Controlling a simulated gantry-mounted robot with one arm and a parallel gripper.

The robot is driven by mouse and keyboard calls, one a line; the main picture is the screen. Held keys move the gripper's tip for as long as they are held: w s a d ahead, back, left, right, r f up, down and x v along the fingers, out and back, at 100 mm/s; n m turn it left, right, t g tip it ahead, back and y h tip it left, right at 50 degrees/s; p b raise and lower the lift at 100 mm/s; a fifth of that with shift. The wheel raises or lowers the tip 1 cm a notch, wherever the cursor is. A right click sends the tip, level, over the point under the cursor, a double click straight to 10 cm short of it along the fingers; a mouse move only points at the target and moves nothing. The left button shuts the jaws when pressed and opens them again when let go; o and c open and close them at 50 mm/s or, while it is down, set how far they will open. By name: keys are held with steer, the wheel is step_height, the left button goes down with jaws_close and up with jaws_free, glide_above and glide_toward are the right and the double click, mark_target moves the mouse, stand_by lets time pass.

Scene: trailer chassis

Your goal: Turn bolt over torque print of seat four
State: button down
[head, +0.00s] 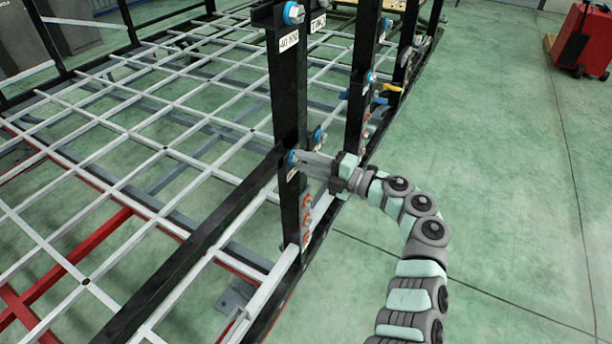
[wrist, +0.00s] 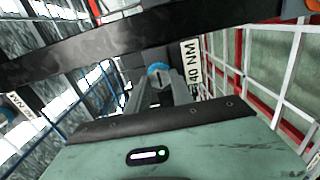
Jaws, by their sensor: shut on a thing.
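My gripper (head: 303,160) reaches in from the right in the head view, level with a bolt (head: 291,157) with a blue ring on the near black post (head: 285,105). In the wrist view the two fingers (wrist: 156,92) close around the bolt head (wrist: 158,71), whose blue ring shows between their tips. A white print reading "40 NM" (wrist: 190,66) sits beside this bolt in the wrist view. The fingers partly hide the bolt. Which seat number this is cannot be read.
Another bolt (head: 293,12) with a "40 NM" label (head: 289,41) is at the post's top. Orange-ringed bolts (head: 306,202) sit lower. More black posts stand behind. A white grid frame (head: 130,140) fills the left; a red cart (head: 585,40) stands far right. The green floor at right is open.

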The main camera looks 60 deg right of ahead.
steer(key=n+b, duration=0.3)
steer(key=b, duration=0.1)
steer(key=shift+f+n, duration=0.4)
steer(key=n+b, duration=0.3)
steer(key=b, duration=0.1)
steer(key=shift+n, duration=0.3)
steer(key=n+b, duration=0.3)
steer(key=shift+n, duration=0.4)
steer(key=n+b, duration=0.2)
steer(key=n, duration=0.1)
steer(key=shift+f, duration=0.1)
steer(key=n+b, duration=0.2)
steer(key=n, duration=0.2)
steer(key=shift+b, duration=0.35)
steer(key=n+b, duration=0.2)
steer(key=n, duration=0.1)
steer(key=shift+d+n, duration=0.1)
steer(key=shift+n, duration=0.3)
steer(key=n+b, duration=0.1)
steer(key=n, duration=0.1)
steer(key=n+b, duration=0.1)
steer(key=n, duration=0.1)
steer(key=n+b, duration=0.1)
steer(key=n, duration=0.1)
steer(key=shift+r, duration=0.3)
steer(key=shift+w, duration=0.1)
